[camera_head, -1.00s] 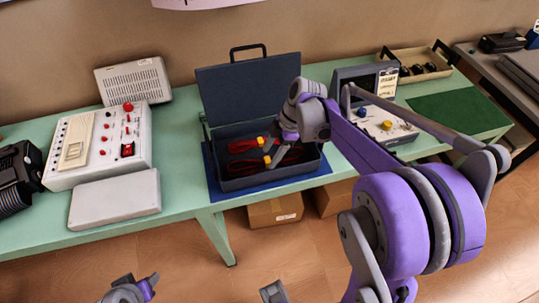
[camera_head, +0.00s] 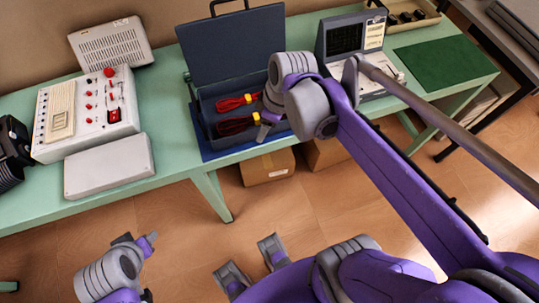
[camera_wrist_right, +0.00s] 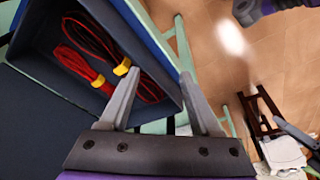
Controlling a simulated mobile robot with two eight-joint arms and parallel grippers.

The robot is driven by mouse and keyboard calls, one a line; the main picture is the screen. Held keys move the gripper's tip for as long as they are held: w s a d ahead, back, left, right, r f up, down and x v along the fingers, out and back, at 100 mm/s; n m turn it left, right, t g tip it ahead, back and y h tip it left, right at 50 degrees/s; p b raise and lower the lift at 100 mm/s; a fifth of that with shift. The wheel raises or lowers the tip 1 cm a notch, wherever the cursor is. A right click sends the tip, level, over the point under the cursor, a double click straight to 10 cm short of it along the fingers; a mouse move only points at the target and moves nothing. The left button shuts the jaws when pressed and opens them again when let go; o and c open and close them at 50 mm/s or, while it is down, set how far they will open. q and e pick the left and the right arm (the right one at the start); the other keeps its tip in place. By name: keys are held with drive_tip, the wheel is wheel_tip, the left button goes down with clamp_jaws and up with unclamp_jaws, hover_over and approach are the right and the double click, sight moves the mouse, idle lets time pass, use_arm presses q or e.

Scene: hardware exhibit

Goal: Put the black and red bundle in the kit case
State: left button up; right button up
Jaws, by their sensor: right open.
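The dark kit case (camera_head: 205,140) stands on the green table with its lid (camera_head: 235,45) raised. The black and red bundle (camera_head: 232,126) lies inside along the near wall, with a yellow tie. It also shows in the right wrist view (camera_wrist_right: 88,33). My right gripper (camera_head: 266,131) is open and empty at the case's near right side. In the right wrist view its spread fingers (camera_wrist_right: 158,100) are clear of the bundle. My left gripper (camera_head: 137,240) is low in front of the table at bottom left; its jaws are unclear.
A brighter red bundle (camera_head: 234,103) lies behind the black and red one in the case. A white control panel (camera_head: 90,115) and a flat grey box (camera_head: 109,167) are to the left. An oscilloscope (camera_head: 350,38) and bare green mat (camera_head: 447,63) are to the right.

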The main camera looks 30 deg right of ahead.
drive_tip(key=s+a+f+m+t+h, duration=0.1)
drive_tip(key=s+a+f+m+t, duration=0.1)
drive_tip(key=s+f+m, duration=0.3)
drive_tip(key=s+a+m, duration=0.1)
drive_tip(key=s+m, duration=0.1)
drive_tip(key=shift+s+a+f+t, duration=0.35)
drive_tip(key=shift+t, duration=0.05)
idle(0.7)
